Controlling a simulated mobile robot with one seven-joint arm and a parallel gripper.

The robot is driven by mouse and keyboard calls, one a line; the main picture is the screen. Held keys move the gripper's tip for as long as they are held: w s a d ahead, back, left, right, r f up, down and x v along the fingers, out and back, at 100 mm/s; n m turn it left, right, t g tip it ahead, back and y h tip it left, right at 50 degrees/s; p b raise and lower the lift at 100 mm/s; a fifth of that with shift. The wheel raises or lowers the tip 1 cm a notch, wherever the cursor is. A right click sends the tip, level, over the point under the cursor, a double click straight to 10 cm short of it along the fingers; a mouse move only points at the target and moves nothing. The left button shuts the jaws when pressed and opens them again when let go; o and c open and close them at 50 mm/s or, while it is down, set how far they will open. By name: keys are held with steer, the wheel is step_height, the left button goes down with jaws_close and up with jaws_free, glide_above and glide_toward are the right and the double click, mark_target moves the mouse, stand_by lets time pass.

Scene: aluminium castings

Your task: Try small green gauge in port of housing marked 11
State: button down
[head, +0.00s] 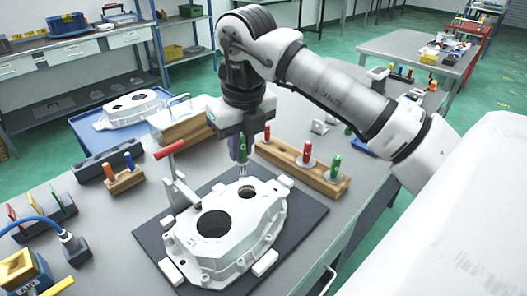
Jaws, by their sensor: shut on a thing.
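My gripper (241,152) is shut on a small green gauge (242,143) and holds it upright. The gauge's silver lower end points down just above the far end of a pale cast housing (236,243). The housing lies on a dark mat (310,213) and has a large round opening (213,224) and a smaller port (247,191). The gauge tip is over or close to the smaller port; I cannot tell whether it has entered. A dark mark on the housing's near left face is too small to read surely.
A toggle clamp with a red handle (171,149) stands left of the housing. A wooden rack (310,180) with red and green gauges stands to the right. Another casting (131,108) lies behind.

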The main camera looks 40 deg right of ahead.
steer(key=shift+m, duration=0.7)
steer(key=s+d, duration=0.1)
steer(key=s+d+f, duration=0.1)
steer(key=d, duration=0.1)
steer(key=shift+s+d, duration=0.25)
steer(key=shift+d, duration=0.05)
steer(key=shift+f+b, duration=0.15)
steer(key=shift+b, duration=0.3)
steer(key=shift+f+b, duration=2.4)
steer(key=shift+f, duration=0.4)
steer(key=shift+b, duration=0.6)
steer(key=shift+f+b, duration=1.8)
steer(key=shift+f, duration=0.25)
stand_by(0.8)
